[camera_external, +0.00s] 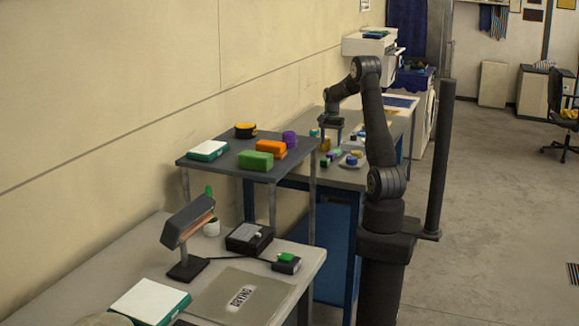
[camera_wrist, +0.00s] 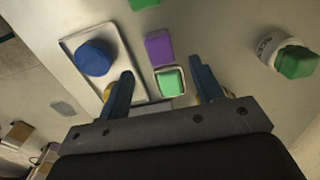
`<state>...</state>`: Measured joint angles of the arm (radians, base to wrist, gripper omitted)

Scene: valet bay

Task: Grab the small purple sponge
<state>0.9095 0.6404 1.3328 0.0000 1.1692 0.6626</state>
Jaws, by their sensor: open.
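The small purple sponge (camera_wrist: 159,47) is a rectangular block lying on the pale table in the wrist view. It lies just beyond a mint-green block in a small white-rimmed holder (camera_wrist: 169,82). My gripper (camera_wrist: 161,66) is open, with its two blue fingers spread to the left and right of these blocks and nothing held. In the external view my gripper (camera_external: 333,124) hangs over the back table, and a tiny purple patch (camera_external: 331,156) there seems to be the sponge.
A blue lump (camera_wrist: 95,57) sits on a white tray (camera_wrist: 75,42) close to the left finger. A green-capped jar (camera_wrist: 297,61) stands at the right. A green block (camera_wrist: 143,4) lies farther off. A raised grey shelf (camera_external: 213,160) with colored objects stands in front.

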